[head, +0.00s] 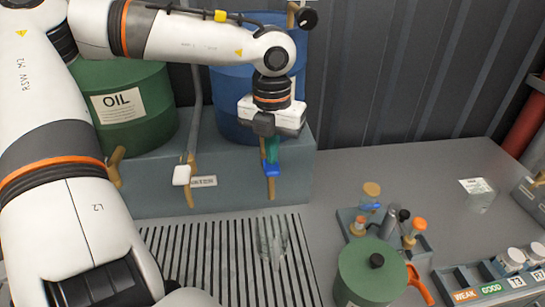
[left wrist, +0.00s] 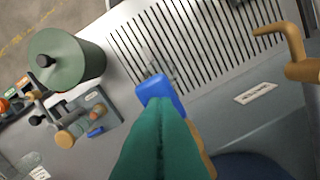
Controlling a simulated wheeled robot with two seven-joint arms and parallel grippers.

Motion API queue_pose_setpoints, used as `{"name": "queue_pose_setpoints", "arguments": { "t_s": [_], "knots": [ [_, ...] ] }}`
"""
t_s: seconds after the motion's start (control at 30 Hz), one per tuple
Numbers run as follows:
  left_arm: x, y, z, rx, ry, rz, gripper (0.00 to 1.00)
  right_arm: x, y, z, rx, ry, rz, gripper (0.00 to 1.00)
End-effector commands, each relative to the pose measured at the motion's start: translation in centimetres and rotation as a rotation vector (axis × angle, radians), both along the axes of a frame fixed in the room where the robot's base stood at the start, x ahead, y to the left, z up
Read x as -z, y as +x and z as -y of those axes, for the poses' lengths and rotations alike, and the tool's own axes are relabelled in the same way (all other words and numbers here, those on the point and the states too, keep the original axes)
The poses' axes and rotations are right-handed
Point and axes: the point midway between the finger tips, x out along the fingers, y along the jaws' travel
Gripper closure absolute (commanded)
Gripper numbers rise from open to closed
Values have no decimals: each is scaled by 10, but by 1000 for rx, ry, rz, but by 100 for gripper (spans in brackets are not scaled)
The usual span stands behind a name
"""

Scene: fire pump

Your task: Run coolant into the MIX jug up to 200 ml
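A clear jug (head: 270,242) stands on the slotted drain grate, below the blue-handled tap (head: 271,169) of the blue drum (head: 232,95). No mark or liquid level can be read on it. It shows faintly in the left wrist view (left wrist: 157,65) beyond the tap's blue handle (left wrist: 160,95). My left gripper (head: 271,150) points down at this handle. Its green fingers are together, with their tips at the handle; whether they touch it is unclear. Another clear container (head: 478,196) with a white label stands on the bench at right; its label is unreadable. My right gripper is out of view.
The green OIL drum (head: 125,110) and a white-handled tap (head: 182,175) are left of the blue-handled tap. A green lidded can (head: 370,272), a tool tray (head: 385,230) and a rack with WEAK and GOOD labels (head: 490,288) stand at right.

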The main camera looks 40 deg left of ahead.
Motion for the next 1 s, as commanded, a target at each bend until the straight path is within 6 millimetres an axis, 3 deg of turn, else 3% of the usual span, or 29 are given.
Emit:
{"name": "queue_pose_setpoints", "arguments": {
  "t_s": [1.0],
  "knots": [
    [28, -1, 0, 0, 0, -3, 100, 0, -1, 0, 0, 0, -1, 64]
  ]
}}
